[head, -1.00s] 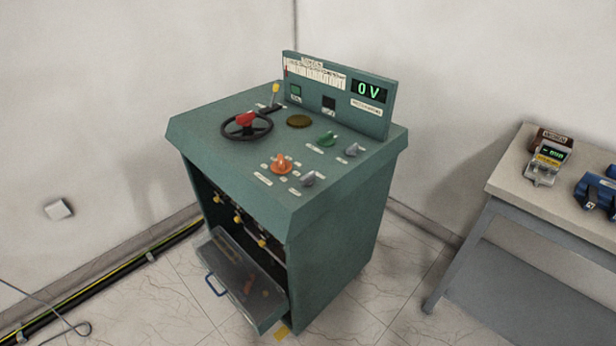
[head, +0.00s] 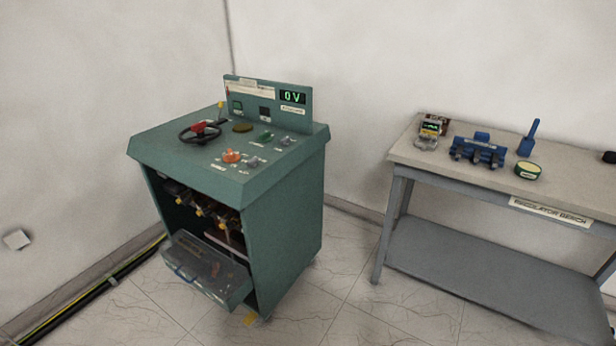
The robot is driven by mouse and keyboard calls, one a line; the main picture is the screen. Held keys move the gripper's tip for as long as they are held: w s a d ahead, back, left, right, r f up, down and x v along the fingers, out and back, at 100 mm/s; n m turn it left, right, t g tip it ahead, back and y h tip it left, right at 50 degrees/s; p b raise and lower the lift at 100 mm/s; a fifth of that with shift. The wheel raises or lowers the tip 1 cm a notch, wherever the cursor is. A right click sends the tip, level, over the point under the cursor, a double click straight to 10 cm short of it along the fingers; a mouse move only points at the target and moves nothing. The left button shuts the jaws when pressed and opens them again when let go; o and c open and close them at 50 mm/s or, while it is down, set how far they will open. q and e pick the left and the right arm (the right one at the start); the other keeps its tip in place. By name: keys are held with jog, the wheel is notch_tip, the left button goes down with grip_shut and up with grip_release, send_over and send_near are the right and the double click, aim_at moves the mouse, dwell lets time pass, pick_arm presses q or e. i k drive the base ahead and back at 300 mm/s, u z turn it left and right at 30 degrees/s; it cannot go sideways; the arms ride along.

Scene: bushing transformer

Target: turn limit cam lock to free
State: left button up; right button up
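A green control cabinet (head: 285,205) stands left of centre against the wall corner. Its sloped top carries a black handwheel with a red hub (head: 200,130), an orange knob (head: 231,156), a green knob (head: 266,136) and two grey knobs, one nearer the front (head: 254,162) and one toward the right (head: 284,141). The labels are too small to read, so I cannot tell which control is the limit cam lock. The display (head: 293,97) reads 0 V. Neither of my grippers is in view.
An open drawer (head: 208,271) juts out low at the cabinet's front. A grey bench (head: 400,158) to the right holds a meter (head: 432,127), a blue clamp-like device (head: 478,150) and a round tin (head: 528,170). Tiled floor lies clear between cabinet and bench. Cables run along the left wall.

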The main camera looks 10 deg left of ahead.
aim_at(252, 163)
jog(key=z, duration=0.15)
jog(key=k, duration=0.25)
jog(key=u, duration=0.95)
jog(key=i, duration=1.4)
jog(key=z, duration=0.5)
jog(key=i, duration=0.35)
jog(key=z, duration=0.4)
